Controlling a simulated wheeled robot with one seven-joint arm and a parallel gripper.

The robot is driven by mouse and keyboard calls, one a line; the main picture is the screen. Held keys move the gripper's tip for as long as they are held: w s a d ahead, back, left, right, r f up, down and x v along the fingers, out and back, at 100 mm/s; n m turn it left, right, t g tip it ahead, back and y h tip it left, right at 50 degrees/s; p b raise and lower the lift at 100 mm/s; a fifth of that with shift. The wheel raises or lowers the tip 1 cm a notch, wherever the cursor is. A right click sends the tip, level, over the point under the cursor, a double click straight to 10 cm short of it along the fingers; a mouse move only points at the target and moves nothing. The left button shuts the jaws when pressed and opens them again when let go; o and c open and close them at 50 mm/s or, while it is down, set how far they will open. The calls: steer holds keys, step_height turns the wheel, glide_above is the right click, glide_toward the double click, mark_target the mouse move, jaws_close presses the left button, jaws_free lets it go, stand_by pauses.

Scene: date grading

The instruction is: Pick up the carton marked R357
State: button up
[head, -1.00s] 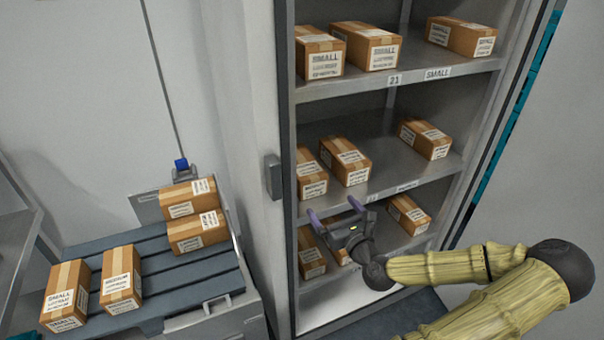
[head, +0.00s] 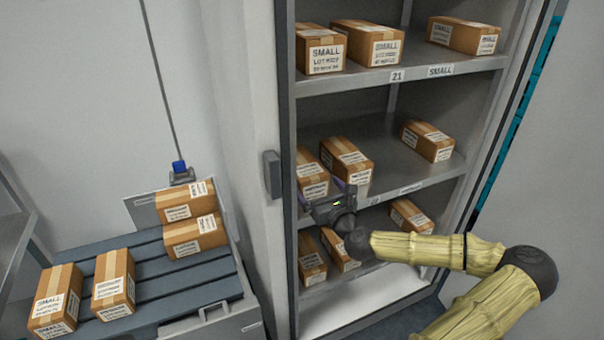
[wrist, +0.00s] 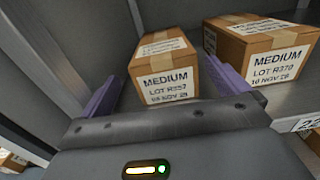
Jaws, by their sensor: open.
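The carton marked R357 (wrist: 163,74) is a brown taped box with a white label reading MEDIUM, LOT R357. In the wrist view it stands ahead of my open gripper (wrist: 166,72), between the two purple fingers, with nothing gripped. In the head view this carton (head: 312,178) is at the left end of the middle shelf, and my gripper (head: 327,192) is in front of it, hiding part of its lower front. A second carton, marked R370 (wrist: 272,68), stands close on the right, beyond the right finger.
The middle shelf (head: 400,172) also holds a carton (head: 428,140) at the right, with bare shelf between. Upper shelf cartons (head: 366,43) and lower shelf cartons (head: 311,258) are above and below. The cabinet's left frame (head: 283,120) is close. Several cartons lie on the slatted platform (head: 190,290).

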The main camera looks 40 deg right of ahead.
mark_target(310, 172)
steer(key=shift+x, duration=1.05)
steer(key=x, duration=0.5)
steer(key=shift+w+d, duration=0.1)
steer(key=shift+d, duration=0.1)
steer(key=shift+c, duration=0.2)
steer(key=shift+r, duration=0.1)
steer(key=c, duration=1.3)
steer(key=shift+r, duration=0.15)
